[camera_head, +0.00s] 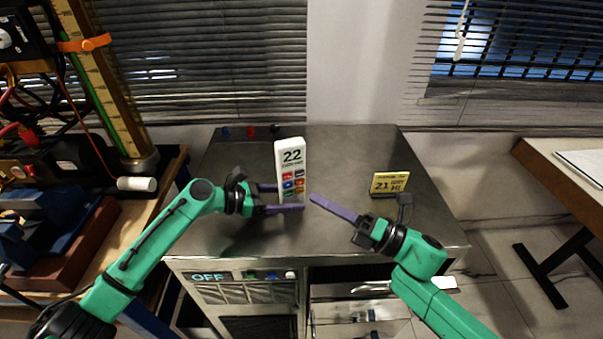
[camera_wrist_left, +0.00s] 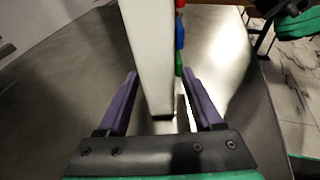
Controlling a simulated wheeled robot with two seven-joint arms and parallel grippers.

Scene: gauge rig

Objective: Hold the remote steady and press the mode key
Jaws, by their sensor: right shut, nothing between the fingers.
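The white remote (camera_head: 290,165) stands upright on the steel bench top, with "22" at its top and several coloured keys (camera_head: 293,184) below; the key labels are too small to read. It also shows in the left wrist view (camera_wrist_left: 150,50), edge-on, keys on the right. My left gripper (camera_head: 284,198) is open, one finger on each side of the remote's lower part; a narrow gap shows beside the right finger in the left wrist view (camera_wrist_left: 160,80). My right gripper (camera_head: 312,197) is shut and empty, its tip just right of the remote, apart from it.
A yellow sign (camera_head: 390,182) reading "21" stands on the bench (camera_head: 345,150) to the right, behind my right gripper. Small coloured parts lie at the bench's back left. A cluttered wooden table (camera_head: 165,190) is at the left. The bench's back middle is clear.

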